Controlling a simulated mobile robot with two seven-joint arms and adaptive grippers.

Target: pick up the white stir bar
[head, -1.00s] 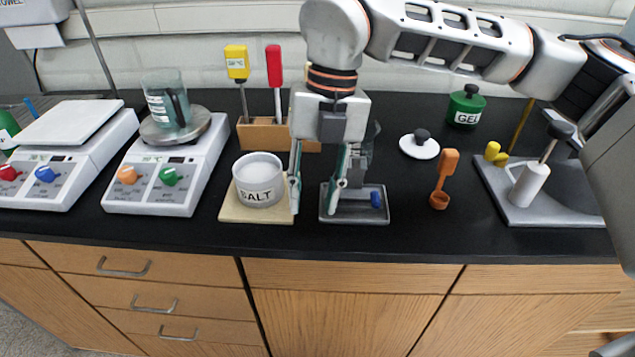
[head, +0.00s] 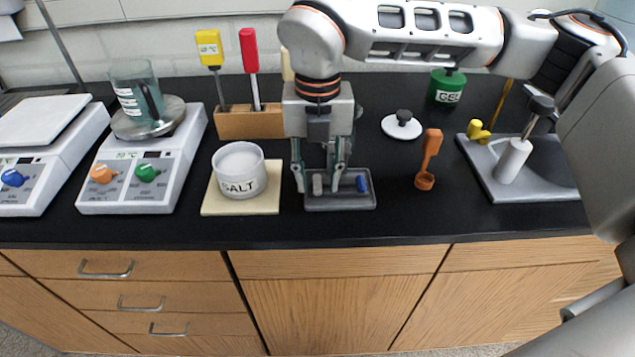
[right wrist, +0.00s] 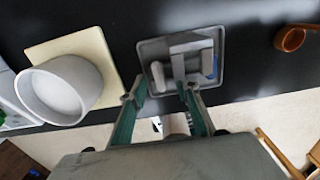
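The white stir bar (head: 317,184) stands out pale in the left part of a small grey tray (head: 338,203). It also shows in the right wrist view (right wrist: 157,73). A blue stir bar (head: 361,184) lies in the tray's right part, and the right wrist view shows its blue edge beside a grey raised piece (right wrist: 190,50). My right gripper (head: 318,187) points down at the tray, its fingers apart on either side of the white stir bar. Nothing is held between the fingers. Whether they touch the bar cannot be told. My left gripper is not in view.
A salt bowl (head: 239,170) on a pale board (head: 240,206) stands close left of the tray. An orange scoop (head: 429,158) lies to the right, with a white lid (head: 401,125) behind. A holder with screwdriver-like tools (head: 250,123) stands behind left. The counter's front edge is close.

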